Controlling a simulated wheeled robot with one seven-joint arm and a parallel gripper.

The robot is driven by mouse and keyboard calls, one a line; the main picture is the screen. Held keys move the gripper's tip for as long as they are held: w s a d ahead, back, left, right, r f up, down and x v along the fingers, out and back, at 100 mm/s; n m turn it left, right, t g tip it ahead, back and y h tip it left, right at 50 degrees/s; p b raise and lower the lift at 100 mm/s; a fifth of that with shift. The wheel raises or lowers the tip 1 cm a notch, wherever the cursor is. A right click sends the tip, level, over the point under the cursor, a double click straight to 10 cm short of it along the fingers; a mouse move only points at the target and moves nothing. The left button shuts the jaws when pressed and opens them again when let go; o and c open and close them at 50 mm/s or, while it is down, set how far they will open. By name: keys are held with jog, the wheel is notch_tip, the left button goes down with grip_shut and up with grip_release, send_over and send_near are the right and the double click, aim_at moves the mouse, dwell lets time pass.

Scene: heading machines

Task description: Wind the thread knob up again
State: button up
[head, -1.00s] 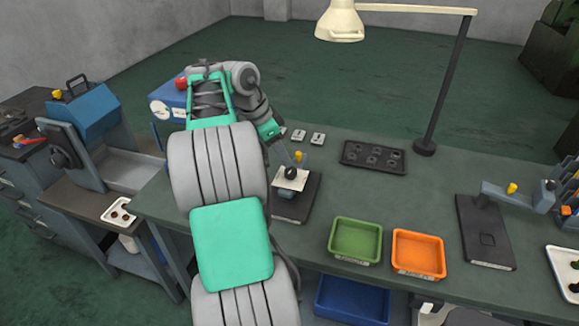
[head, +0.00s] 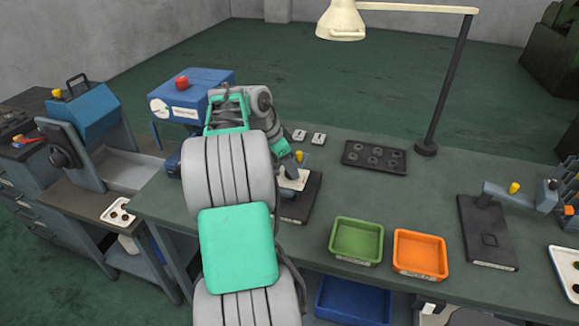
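A small fixture on a dark base plate (head: 307,200) stands on the bench, with a whitish plate (head: 297,181) and a yellow knob (head: 302,156) at its back. My arm comes in over its left side. My gripper (head: 292,168) is at the fixture, close to the whitish plate, small and mostly hidden by my arm. I cannot tell whether its fingers are open, or whether they touch anything. The thread knob cannot be made out here. A similar fixture (head: 487,235) at the right has a yellow knob (head: 514,188) and a dark knob (head: 552,184).
A green bin (head: 356,255) and an orange bin (head: 420,274) stand at the bench front. A black tray (head: 374,170) with round pockets lies behind, near the lamp post (head: 440,100). A blue machine (head: 205,85) with a red button stands at the left.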

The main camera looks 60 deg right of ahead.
grip_shut()
